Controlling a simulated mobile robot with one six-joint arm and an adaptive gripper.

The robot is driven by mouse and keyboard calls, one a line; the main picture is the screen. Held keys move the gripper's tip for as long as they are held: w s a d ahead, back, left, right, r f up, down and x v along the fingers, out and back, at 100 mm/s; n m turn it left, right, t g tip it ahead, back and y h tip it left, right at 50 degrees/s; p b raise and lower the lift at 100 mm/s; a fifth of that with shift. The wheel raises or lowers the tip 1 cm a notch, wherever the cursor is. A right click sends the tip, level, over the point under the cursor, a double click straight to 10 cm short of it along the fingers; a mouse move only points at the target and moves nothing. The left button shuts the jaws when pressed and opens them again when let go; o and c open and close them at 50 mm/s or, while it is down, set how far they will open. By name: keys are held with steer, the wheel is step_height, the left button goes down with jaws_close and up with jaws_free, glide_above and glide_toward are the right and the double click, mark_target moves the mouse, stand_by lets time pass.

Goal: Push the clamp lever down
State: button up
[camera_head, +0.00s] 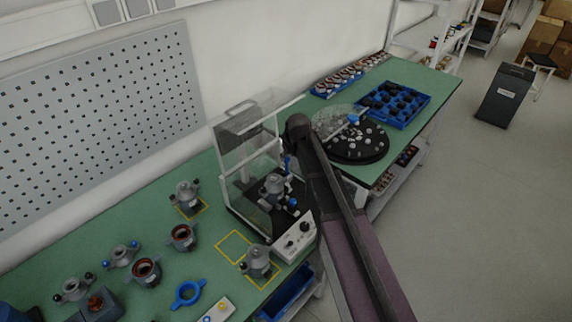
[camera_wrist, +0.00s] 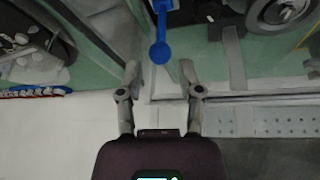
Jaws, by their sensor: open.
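The clamp lever, blue with a round ball end, shows in the wrist view (camera_wrist: 160,50), its ball at the gap between the fingertips. My gripper (camera_wrist: 159,70) is open and empty, one finger on each side of the ball's line. I cannot tell the height between ball and fingers. In the head view a blue upright part, apparently the lever (camera_head: 287,163), stands in the test station (camera_head: 229,197) beside a grey stator housing (camera_head: 274,187). My arm runs up just right of the station, and my fingers are hidden there.
The station's clear cover (camera_head: 240,125) stands around its back. A control box (camera_head: 295,240) sits in front. Several grey housings and a blue ring (camera_head: 188,294) lie left on the green table. A round black turntable (camera_head: 365,152) and blue tray (camera_head: 418,112) stand beyond my arm.

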mark_target(287, 158)
steer(key=shift+b+x, duration=1.4)
steer(key=shift+x, duration=0.45)
jaws_close()
